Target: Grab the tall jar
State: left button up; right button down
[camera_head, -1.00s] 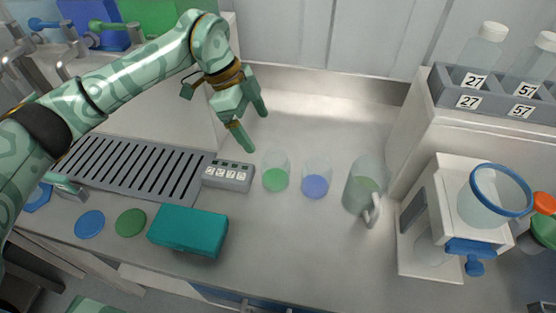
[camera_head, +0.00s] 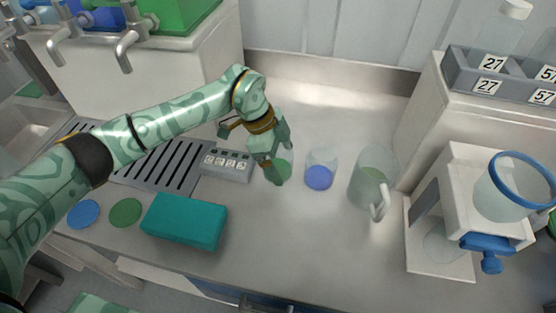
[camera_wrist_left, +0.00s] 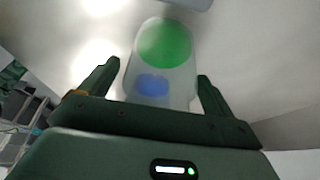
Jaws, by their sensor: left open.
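A small clear vessel with a green bottom (camera_head: 285,168) is partly hidden by my left gripper (camera_head: 283,166). Another with a blue bottom (camera_head: 319,176) stands between it and the tall jar. My left gripper is open and empty, pointing down over the green vessel. In the left wrist view, the green disc (camera_wrist_left: 165,43) and blue patch (camera_wrist_left: 152,86) show through overlapping clear walls between the fingers (camera_wrist_left: 155,80). My right gripper is out of view.
A teal block (camera_head: 185,221), a grey display box (camera_head: 226,165) and a slotted drain (camera_head: 165,165) lie left. A white stand with a blue-rimmed vessel (camera_head: 520,180) is right of the jar. A numbered bottle rack (camera_head: 500,80) sits behind it. The front middle counter is clear.

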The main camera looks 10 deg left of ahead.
pick_arm(q)
jog(key=shift+r, duration=0.1)
jog(key=c, duration=1.1)
